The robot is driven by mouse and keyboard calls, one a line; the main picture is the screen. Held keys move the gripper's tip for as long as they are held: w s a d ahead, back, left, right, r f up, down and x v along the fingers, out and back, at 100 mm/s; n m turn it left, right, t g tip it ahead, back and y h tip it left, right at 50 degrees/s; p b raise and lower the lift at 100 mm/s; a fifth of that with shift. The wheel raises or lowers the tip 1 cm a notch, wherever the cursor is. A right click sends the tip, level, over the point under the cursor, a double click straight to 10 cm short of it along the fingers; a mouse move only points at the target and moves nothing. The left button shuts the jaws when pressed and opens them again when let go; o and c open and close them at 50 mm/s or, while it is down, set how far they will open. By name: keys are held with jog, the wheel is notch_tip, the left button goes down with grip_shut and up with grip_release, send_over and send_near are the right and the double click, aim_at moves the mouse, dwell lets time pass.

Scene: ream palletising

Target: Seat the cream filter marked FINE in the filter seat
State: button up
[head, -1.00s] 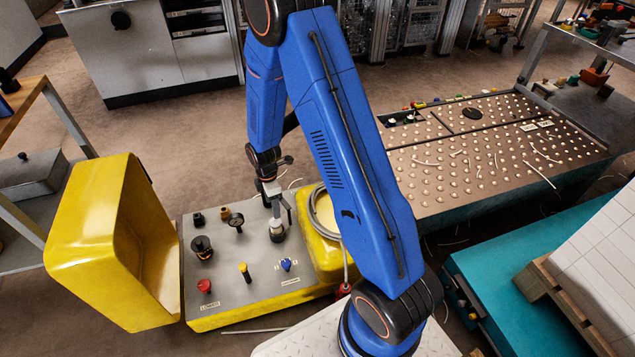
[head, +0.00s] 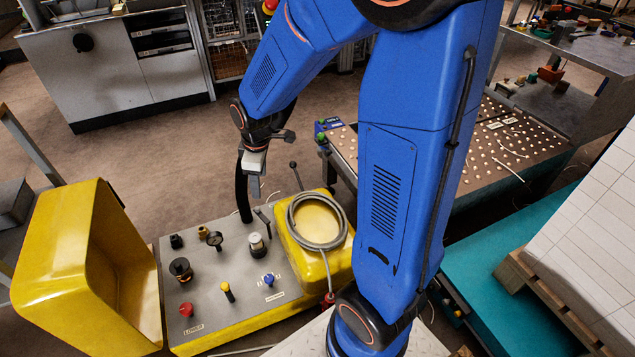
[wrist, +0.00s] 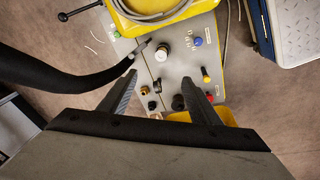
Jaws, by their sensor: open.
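A small cream-and-white cylinder with a dark base (head: 257,245) stands upright on the grey top of the yellow machine (head: 215,262). I take it to be the filter in its seat, but no FINE marking can be read and the seat under it is hidden. It also shows in the wrist view (wrist: 162,52), beyond my fingertips. My gripper (head: 255,190) is open and empty, held above and behind the panel, clear of the cylinder. In the wrist view my two fingers (wrist: 155,90) are spread apart with only panel and small fittings seen between them.
A gauge (head: 214,238), red knob (head: 186,310), yellow knob (head: 228,291) and blue knob (head: 269,280) stand around the cylinder. A coiled grey hose (head: 316,221) lies on the yellow housing at right. The raised yellow cover (head: 65,260) stands at left.

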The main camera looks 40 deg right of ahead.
jog(key=s+d+r+m+t, duration=0.1)
jog(key=s+r+m, duration=0.4)
jog(key=s+r, duration=0.3)
jog(key=s+d+r+m+t, duration=0.1)
jog(key=s+r+m, duration=0.4)
jog(key=s, duration=1.1)
jog(key=shift+s+d+r+t, duration=0.15)
jog(key=shift+d+r+t, duration=0.45)
jog(key=shift+r, duration=0.95)
jog(key=shift+d, duration=0.15)
jog(key=shift+c, duration=0.3)
